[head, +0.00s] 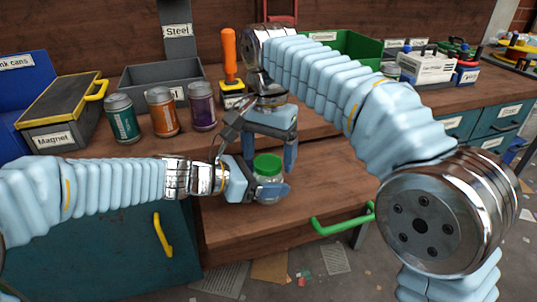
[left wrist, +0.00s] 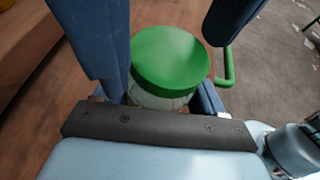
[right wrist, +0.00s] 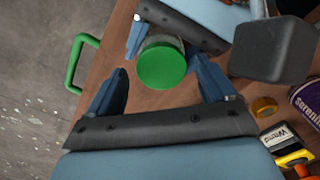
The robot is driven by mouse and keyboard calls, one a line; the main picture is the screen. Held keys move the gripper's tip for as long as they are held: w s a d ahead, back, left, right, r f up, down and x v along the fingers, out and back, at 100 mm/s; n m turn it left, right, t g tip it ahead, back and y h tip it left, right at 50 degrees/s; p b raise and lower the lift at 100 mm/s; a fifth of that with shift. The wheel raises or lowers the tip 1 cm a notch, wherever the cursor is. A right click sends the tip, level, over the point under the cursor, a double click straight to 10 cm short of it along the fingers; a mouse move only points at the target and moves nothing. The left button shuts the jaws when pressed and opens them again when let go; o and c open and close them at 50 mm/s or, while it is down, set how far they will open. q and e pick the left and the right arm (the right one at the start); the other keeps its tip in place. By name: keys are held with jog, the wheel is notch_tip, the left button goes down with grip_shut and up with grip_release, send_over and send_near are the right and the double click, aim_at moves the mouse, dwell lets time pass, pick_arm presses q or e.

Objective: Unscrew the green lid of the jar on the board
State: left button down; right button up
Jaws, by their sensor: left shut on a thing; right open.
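The jar (head: 268,190) is clear with a green lid (head: 267,164) and stands upright on the wooden board (head: 225,225). My left gripper (head: 270,190) is shut around the jar's body from the left, below the lid. In the left wrist view the green lid (left wrist: 170,60) sits on the jar between the blue fingers. My right gripper (head: 270,155) points down from above, open, with its fingers on either side of the lid. In the right wrist view the lid (right wrist: 162,64) lies between and ahead of the open fingertips, apart from them.
Teal, orange and purple cans (head: 161,110) stand at the back left beside a grey toolbox (head: 60,115) labelled Magnet. An orange-handled tool (head: 229,60) stands behind my right gripper. A green handle (head: 343,220) juts out at the board's front right. The board's front left is clear.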

notch_tip(320, 180, up, 4)
jog(key=shift+f, duration=0.25)
jog(key=shift+r, duration=0.5)
jog(key=shift+c, duration=0.9)
notch_tip(320, 180, up, 3)
jog(key=shift+a+f, duration=0.1)
jog(key=shift+f, duration=4)
jog(key=shift+c, duration=0.5)
jog(key=c, duration=0.7)
jog(key=o, duration=1)
jog(key=shift+r, duration=2.3)
pick_arm(q)
grip_release()
